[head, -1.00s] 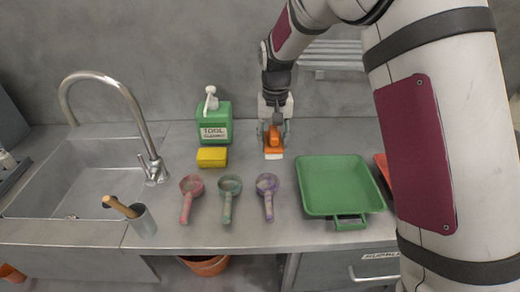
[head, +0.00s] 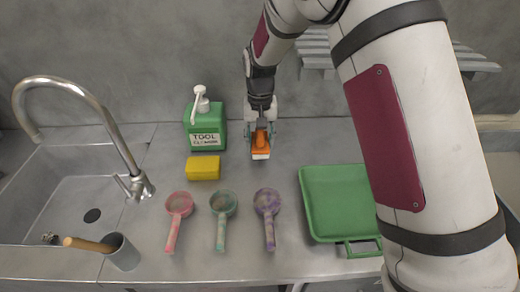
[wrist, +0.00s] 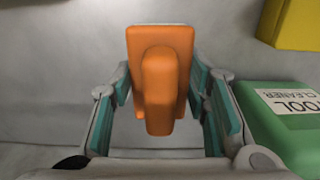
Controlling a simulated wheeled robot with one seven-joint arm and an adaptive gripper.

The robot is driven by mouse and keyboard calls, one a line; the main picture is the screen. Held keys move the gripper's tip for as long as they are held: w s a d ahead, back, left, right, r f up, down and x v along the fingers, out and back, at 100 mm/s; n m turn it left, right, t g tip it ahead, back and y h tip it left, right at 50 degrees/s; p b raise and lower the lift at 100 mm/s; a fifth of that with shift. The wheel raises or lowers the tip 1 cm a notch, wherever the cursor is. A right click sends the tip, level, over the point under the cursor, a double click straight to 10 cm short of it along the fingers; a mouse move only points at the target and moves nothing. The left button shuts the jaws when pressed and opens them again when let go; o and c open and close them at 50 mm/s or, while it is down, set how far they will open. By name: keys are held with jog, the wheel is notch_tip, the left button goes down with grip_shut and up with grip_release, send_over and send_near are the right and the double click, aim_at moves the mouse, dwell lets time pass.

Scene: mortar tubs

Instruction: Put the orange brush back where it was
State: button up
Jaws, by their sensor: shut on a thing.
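The orange brush (head: 260,148) is in my gripper (head: 261,132), at the back of the metal counter, right of the green tool cleaner bottle. In the wrist view my gripper (wrist: 160,100) has its teal-padded fingers on both sides of the orange brush (wrist: 159,80), shut on its body. A pale edge shows along the brush's far side. From the head view I cannot tell whether the brush touches the counter or hangs just above it.
The green bottle (head: 206,124) and yellow sponge (head: 203,168) stand left of the gripper. Pink (head: 178,208), green (head: 222,208) and purple (head: 268,208) scoops lie in front. A green tray (head: 338,200) is at right, a sink (head: 70,190) at left. A grey cup (head: 122,254) holds a wooden handle.

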aim_at(260, 133)
jog(key=shift+f, duration=1.9)
jog(key=shift+f, duration=0.1)
jog(key=o, duration=1.3)
notch_tip(260, 133, up, 12)
jog(key=shift+r, duration=0.15)
jog(key=shift+s, duration=0.1)
